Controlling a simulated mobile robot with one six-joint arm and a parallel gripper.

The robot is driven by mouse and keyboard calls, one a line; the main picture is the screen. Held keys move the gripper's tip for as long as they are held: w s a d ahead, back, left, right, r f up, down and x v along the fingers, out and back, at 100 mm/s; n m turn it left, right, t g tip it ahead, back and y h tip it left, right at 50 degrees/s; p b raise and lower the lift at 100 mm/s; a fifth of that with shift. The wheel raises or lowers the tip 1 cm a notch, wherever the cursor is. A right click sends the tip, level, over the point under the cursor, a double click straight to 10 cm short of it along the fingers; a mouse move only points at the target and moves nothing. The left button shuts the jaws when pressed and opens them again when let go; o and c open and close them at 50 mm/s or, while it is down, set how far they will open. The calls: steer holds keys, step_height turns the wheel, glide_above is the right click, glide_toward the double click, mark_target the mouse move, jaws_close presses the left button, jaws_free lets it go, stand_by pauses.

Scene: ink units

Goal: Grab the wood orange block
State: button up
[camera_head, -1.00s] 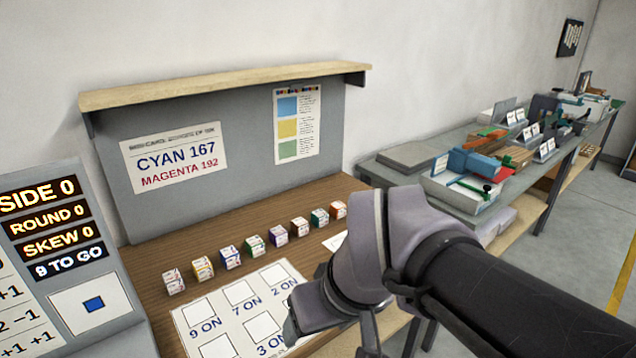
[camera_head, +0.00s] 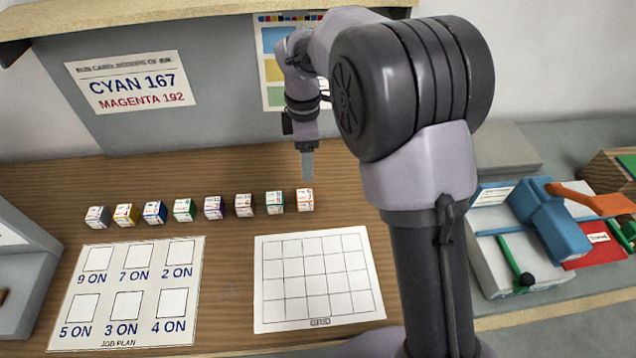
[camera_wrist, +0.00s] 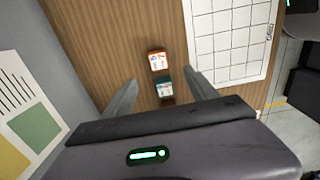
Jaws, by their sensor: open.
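The orange block (camera_head: 305,200) is a small white-faced cube with orange edges, at the right end of a row on the wooden bench. It also shows in the wrist view (camera_wrist: 157,61), beyond the fingertips. My gripper (camera_head: 307,178) points down just behind and above it in the head view. In the wrist view my gripper (camera_wrist: 163,80) is open, with its fingers apart. The teal-edged block (camera_wrist: 165,85) shows between the fingers there. Nothing is held.
Several other coloured cubes stand left of it, the teal one (camera_head: 274,202) nearest. A white grid sheet (camera_head: 372,306) and a job plan sheet (camera_head: 196,318) lie in front. A grey back panel (camera_head: 215,90) stands behind. A blue and orange tool (camera_head: 550,222) is on the right bench.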

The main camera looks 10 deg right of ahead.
steer(key=b, duration=0.4)
glide_toward(305, 195)
steer(key=f, duration=0.5)
steer(key=shift+s+f, duration=0.25)
steer(key=shift+s, duration=0.05)
steer(key=f+b, duration=0.2)
steer(key=f, duration=0.1)
steer(key=w+f+b, duration=0.1)
steer(key=f, duration=0.1)
steer(key=shift+f, duration=0.15)
steer(key=shift+s, duration=0.1)
steer(key=shift+c, duration=1.1)
steer(key=c, duration=1.2)
steer(key=shift+r, duration=0.25)
steer(key=shift+c, duration=0.2)
